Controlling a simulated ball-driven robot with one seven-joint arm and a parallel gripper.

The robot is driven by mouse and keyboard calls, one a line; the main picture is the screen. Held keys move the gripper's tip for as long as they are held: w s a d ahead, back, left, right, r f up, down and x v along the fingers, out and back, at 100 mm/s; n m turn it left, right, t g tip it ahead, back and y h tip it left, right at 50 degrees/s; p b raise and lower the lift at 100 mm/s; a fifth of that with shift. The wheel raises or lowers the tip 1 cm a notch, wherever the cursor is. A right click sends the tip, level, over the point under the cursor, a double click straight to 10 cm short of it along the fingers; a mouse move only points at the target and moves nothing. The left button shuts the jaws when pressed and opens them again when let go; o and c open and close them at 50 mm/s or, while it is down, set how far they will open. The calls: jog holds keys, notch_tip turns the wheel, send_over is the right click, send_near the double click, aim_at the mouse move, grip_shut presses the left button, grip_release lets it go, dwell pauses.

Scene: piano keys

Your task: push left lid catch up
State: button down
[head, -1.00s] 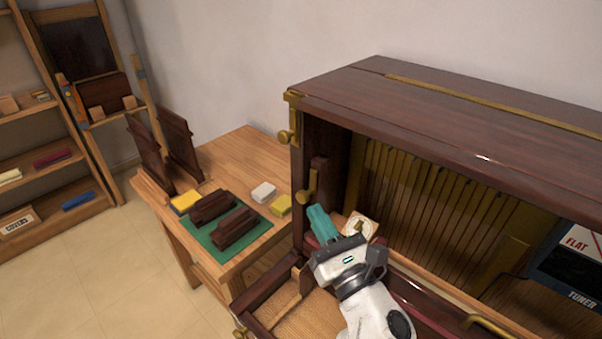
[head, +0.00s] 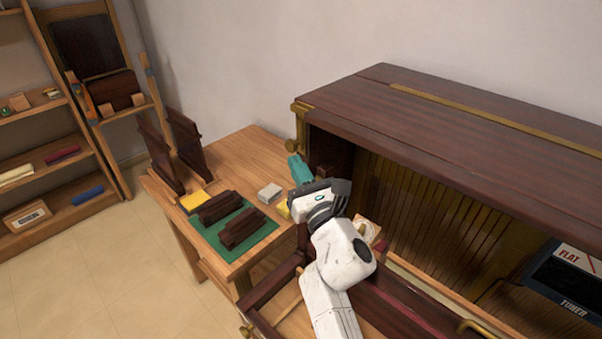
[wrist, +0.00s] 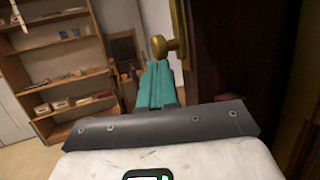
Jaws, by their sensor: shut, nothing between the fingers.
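The left lid catch is a brass fitting with a round knob (head: 292,146) at the upper left front corner of the dark piano case (head: 352,101). In the wrist view its knob (wrist: 160,46) hangs at the lower end of a brass strip, just above the fingertips. My gripper (head: 297,167) is shut and empty, its teal fingers pointing up just below the knob. In the wrist view the fingers (wrist: 157,85) stand together right under the knob. I cannot tell whether they touch it.
A wooden side table (head: 263,152) stands to the left with a green mat (head: 258,240), dark wooden blocks and upright dark panels. Shelves (head: 50,165) stand at the far left. A tuner (head: 570,285) sits inside the case at right. The floor at left is clear.

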dwell(0.3)
notch_tip(320, 180, up, 3)
jog(key=shift+r+p, duration=0.15)
jog(key=shift+p, duration=0.7)
jog(key=b, duration=0.4)
send_near(291, 142)
jog(key=s+d+f, duration=0.2)
jog(key=s+f, duration=0.2)
jog(key=f, duration=0.1)
jog(key=shift+s+d, duration=0.3)
jog(key=shift+d, duration=0.05)
